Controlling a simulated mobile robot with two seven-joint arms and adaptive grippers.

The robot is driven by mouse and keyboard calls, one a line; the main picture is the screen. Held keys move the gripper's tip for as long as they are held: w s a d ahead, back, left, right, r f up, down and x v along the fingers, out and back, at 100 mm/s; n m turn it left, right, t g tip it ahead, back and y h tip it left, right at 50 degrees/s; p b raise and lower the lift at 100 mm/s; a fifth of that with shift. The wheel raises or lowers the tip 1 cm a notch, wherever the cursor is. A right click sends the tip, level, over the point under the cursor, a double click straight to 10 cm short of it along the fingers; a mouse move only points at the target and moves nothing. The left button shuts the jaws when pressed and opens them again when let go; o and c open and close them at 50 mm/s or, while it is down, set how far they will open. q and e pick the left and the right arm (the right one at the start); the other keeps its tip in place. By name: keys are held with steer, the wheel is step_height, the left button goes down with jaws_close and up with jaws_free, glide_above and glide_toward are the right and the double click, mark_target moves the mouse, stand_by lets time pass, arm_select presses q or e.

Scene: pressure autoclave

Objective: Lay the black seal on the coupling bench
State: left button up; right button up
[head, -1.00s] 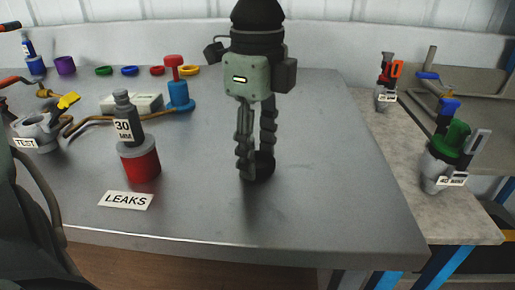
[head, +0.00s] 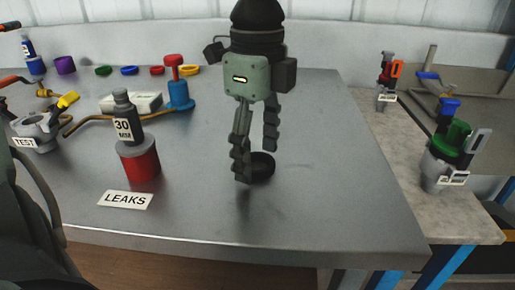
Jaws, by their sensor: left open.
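The black seal (head: 263,168), a thick dark ring, lies flat on the grey metal bench (head: 320,190), right of the red cylinder. My left gripper (head: 256,165) points down over it from above, open. One fingertip is in front of the seal's left side and hides part of it. The other finger is above and behind its right part. I cannot tell whether either finger touches the seal. My right gripper is not in view.
Coloured rings (head: 130,71) line the back. The bench is clear right of the seal; another bench (head: 400,150) adjoins it.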

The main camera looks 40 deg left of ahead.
arm_select(q)
step_height(320, 180, up, 12)
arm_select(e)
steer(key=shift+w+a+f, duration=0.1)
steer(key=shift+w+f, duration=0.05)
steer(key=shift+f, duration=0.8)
